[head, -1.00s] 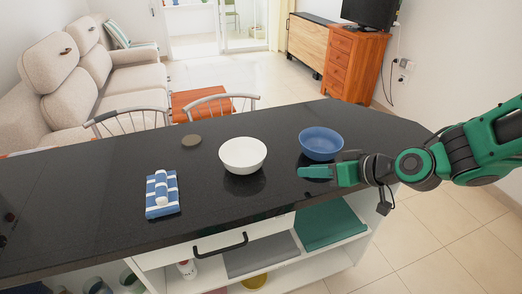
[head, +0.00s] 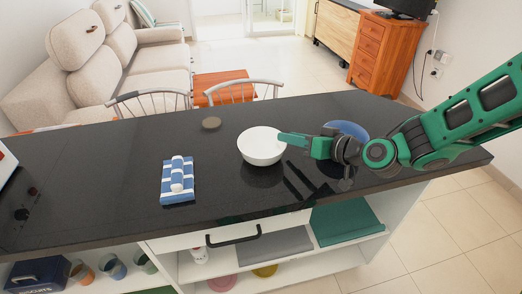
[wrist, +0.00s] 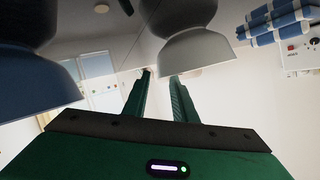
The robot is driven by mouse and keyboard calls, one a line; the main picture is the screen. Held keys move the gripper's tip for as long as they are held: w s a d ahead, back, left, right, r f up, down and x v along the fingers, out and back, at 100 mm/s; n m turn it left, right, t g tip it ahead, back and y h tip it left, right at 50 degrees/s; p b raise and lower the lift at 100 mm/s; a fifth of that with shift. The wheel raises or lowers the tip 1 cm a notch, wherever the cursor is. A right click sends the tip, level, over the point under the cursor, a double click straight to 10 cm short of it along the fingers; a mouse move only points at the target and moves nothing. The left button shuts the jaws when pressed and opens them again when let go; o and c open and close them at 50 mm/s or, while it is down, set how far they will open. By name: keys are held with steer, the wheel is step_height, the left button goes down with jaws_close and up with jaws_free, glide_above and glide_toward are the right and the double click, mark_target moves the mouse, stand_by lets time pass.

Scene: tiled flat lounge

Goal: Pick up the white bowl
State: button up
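The white bowl (head: 261,150) stands upright on the black counter (head: 110,180) in the head view. My gripper (head: 291,139) is at the bowl's right side, with its fingertips close to the right rim. In the wrist view the white bowl (wrist: 196,50) appears inverted, just beyond the right finger. My gripper (wrist: 160,77) shows a clear gap between its two fingers there, with nothing held between them. I cannot tell whether a finger touches the bowl.
A blue bowl (head: 346,128) stands to the right, partly hidden by my arm; it also shows in the wrist view (wrist: 32,85). A blue-and-white striped cloth (head: 178,181) with a roll lies left. A round dark disc (head: 211,123) lies behind. Chairs stand beyond the counter.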

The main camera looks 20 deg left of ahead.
steer(key=shift+x, duration=1.6)
steer(key=shift+f, duration=0.1)
jaws_close()
